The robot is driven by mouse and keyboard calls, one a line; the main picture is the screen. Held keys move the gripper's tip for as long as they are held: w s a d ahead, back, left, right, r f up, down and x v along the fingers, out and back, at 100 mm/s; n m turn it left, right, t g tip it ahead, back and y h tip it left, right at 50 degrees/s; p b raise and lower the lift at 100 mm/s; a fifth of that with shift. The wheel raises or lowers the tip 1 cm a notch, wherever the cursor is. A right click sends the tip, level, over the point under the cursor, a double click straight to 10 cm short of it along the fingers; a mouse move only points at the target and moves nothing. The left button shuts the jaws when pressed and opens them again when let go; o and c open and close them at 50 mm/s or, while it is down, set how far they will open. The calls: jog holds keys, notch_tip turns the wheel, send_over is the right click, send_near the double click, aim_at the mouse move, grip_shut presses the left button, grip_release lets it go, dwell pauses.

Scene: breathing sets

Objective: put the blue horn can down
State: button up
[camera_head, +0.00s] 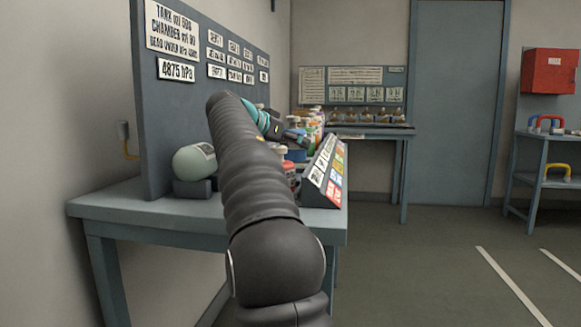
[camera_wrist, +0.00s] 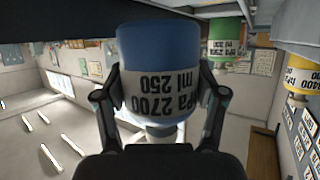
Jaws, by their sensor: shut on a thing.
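A blue patch of the can (camera_head: 296,154) shows just below the gripper there; the rest is hidden by my arm and other cans. I cannot tell whether the can touches the table.
A grey table (camera_head: 140,208) carries a pale green tank (camera_head: 194,161) and a sloped label board (camera_head: 322,172). Green (camera_wrist: 225,38) and yellow (camera_wrist: 302,75) cans are close on the right in the wrist view. A back table (camera_head: 375,131) holds several items. Floor at right is open.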

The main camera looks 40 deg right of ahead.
aim_at(291, 157)
jog(key=shift+a+f, duration=0.15)
jog(key=shift+a, duration=0.15)
jog(key=shift+f, duration=0.3)
jog(key=shift+f+b, duration=0.75)
jog(key=shift+f, duration=0.95)
jog(key=shift+f, duration=0.2)
jog(key=o, duration=1)
jog(key=shift+r, duration=0.1)
jog(key=shift+r, duration=0.1)
jog(key=shift+v, duration=3.75)
